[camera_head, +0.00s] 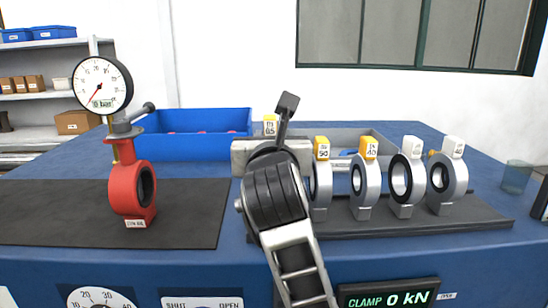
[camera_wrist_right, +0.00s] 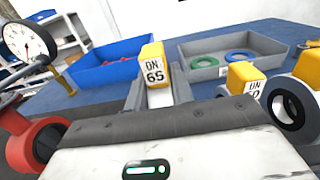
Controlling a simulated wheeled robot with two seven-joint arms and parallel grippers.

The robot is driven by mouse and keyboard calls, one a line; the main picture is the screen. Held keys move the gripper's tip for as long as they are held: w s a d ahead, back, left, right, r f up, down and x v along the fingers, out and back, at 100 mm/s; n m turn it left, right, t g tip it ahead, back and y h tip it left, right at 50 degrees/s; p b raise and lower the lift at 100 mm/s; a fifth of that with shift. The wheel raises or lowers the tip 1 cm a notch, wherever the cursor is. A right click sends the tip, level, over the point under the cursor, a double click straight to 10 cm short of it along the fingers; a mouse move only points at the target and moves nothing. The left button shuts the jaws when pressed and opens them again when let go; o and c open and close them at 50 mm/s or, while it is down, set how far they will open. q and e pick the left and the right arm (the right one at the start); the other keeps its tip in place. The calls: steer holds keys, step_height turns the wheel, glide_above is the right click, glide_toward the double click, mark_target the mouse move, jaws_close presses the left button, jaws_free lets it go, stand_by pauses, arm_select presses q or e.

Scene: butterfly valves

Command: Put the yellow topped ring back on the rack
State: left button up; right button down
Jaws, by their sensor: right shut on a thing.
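My right gripper (camera_head: 270,146) is shut on a ring with a yellow top (camera_head: 270,124), seen past the wrist in the head view. In the right wrist view the yellow top (camera_wrist_right: 153,66) reads DN 65 and stands between the fingers; the ring body is hidden. The rack (camera_head: 440,226) is a dark low base to the right of my wrist. On it stand two yellow-topped rings, DN 50 (camera_head: 321,148) and DN 40 (camera_head: 368,148), and two white-topped rings (camera_head: 411,147) (camera_head: 453,147). My wrist hides the rack's left end. My left gripper is out of view.
A red valve body (camera_head: 124,190) with a gauge (camera_head: 102,86) stands on a black mat (camera_head: 50,215) at left. A blue bin (camera_head: 195,153) and a grey tray (camera_wrist_right: 222,50) with green and blue rings stand behind. A cup (camera_head: 516,177) is at the right edge.

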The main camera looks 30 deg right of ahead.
steer(key=shift+d+f, duration=0.25)
steer(key=shift+f, duration=1.55)
steer(key=shift+f, duration=0.1)
steer(key=c, duration=1.2)
jaws_free()
steer(key=shift+f, duration=0.1)
